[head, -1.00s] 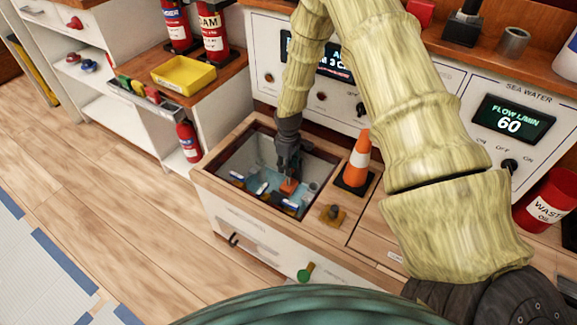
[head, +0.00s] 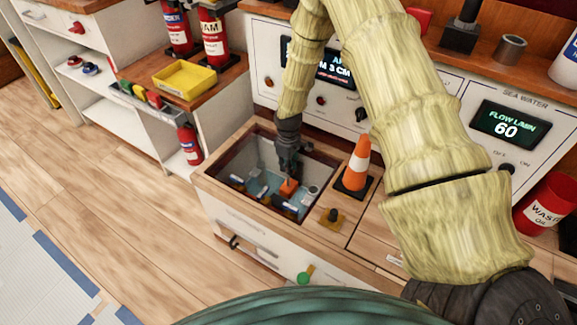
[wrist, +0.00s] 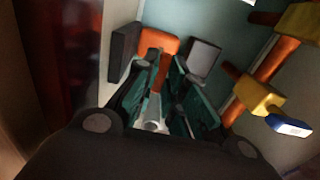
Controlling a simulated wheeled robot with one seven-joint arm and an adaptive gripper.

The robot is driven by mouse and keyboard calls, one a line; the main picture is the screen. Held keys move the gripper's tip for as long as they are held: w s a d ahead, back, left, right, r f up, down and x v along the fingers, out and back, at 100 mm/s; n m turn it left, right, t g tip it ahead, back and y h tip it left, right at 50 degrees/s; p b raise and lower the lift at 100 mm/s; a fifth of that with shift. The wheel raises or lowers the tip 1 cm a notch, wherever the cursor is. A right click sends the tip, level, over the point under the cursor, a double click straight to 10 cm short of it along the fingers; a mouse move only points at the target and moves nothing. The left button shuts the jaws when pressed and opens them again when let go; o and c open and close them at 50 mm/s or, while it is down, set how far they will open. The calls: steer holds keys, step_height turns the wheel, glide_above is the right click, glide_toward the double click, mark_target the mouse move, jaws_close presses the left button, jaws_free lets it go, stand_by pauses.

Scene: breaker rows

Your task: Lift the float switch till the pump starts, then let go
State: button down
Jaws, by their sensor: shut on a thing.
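The float switch shows as an orange piece (head: 289,187) inside the open well (head: 322,170) in the counter. My gripper (head: 287,173) reaches down into the well from above and is shut on this orange piece. In the wrist view, my gripper's fingers (wrist: 168,95) close around its narrow orange stem, with a wider orange block (wrist: 158,44) beyond the tips. The lower part of the float switch is hidden by the fingers. A lit display (head: 325,66) behind the arm is partly covered, so its text cannot be fully read.
Orange pipes with yellow fittings (wrist: 262,95) run beside the fingers in the well. An orange cone (head: 357,165) stands on the counter right of the well. A flow display (head: 507,125) reads 60. A yellow tray (head: 184,77) and extinguishers (head: 213,38) stand at left.

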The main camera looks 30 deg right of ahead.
step_height(320, 180, up, 2)
steer(key=shift+r+p, duration=0.25)
steer(key=shift+p, duration=0.5)
steer(key=shift+f, duration=0.1)
steer(key=c, duration=1.5)
jaws_free()
step_height(320, 180, up, 12)
